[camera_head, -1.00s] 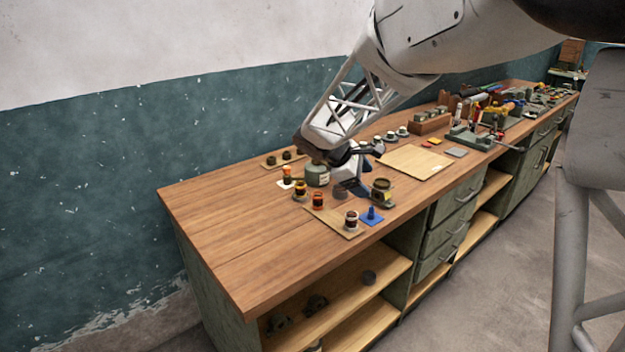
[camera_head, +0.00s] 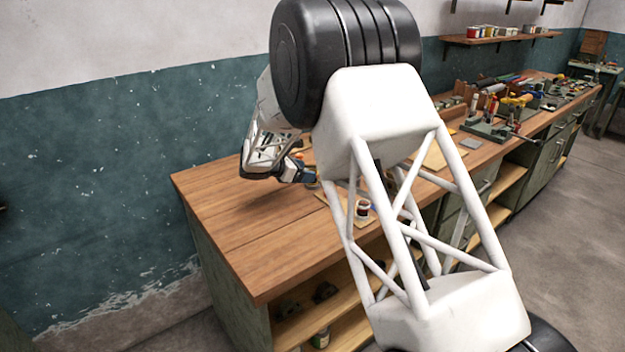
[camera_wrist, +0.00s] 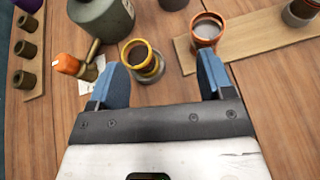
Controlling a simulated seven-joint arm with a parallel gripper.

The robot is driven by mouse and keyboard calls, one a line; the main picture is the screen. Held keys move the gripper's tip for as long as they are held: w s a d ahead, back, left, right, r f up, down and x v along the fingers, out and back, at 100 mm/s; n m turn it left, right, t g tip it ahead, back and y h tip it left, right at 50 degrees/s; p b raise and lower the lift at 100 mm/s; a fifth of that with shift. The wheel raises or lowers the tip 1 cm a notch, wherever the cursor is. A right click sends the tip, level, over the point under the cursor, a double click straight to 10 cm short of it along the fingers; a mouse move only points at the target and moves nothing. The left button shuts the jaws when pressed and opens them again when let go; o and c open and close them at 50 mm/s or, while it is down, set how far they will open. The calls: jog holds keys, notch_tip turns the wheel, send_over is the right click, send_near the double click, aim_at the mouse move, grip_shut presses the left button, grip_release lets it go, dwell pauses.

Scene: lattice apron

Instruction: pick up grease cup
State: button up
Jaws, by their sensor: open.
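Several small cups show in the wrist view, and I cannot tell for sure which is the grease cup. A dark cup with a yellow rim (camera_wrist: 153,72) stands on the bench between my fingertips, nearer the left one, and nothing holds it. An orange-rimmed cup (camera_wrist: 205,41) stands on a wooden strip just beyond the right fingertip. My gripper (camera_wrist: 163,72) is open and empty, its blue fingers spread low near the bench. In the head view my gripper (camera_head: 307,175) is at the left part of the bench, and my arm hides most cups.
A grey-green container (camera_wrist: 105,18) stands ahead on the left, with an orange-ended item (camera_wrist: 67,64) beside it. A wooden strip (camera_wrist: 250,28) carries another cup (camera_wrist: 302,10) at right. Dark small pieces (camera_wrist: 26,50) line the left. Bare bench (camera_head: 215,205) lies left.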

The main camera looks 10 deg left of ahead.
jog(key=shift+n+t, duration=0.5)
jog(key=shift+n, duration=0.2)
jog(key=a+f, duration=0.1)
jog(key=w+a+f, duration=0.1)
jog(key=a, duration=0.1)
jog(key=shift+w+a, duration=0.15)
jog(key=shift+w, duration=0.05)
jog(key=shift+f, duration=0.1)
jog(key=shift+x, duration=1.3)
jog(key=shift+x, duration=2.6)
jog(key=c, duration=1.1)
jog(key=shift+c, duration=0.2)
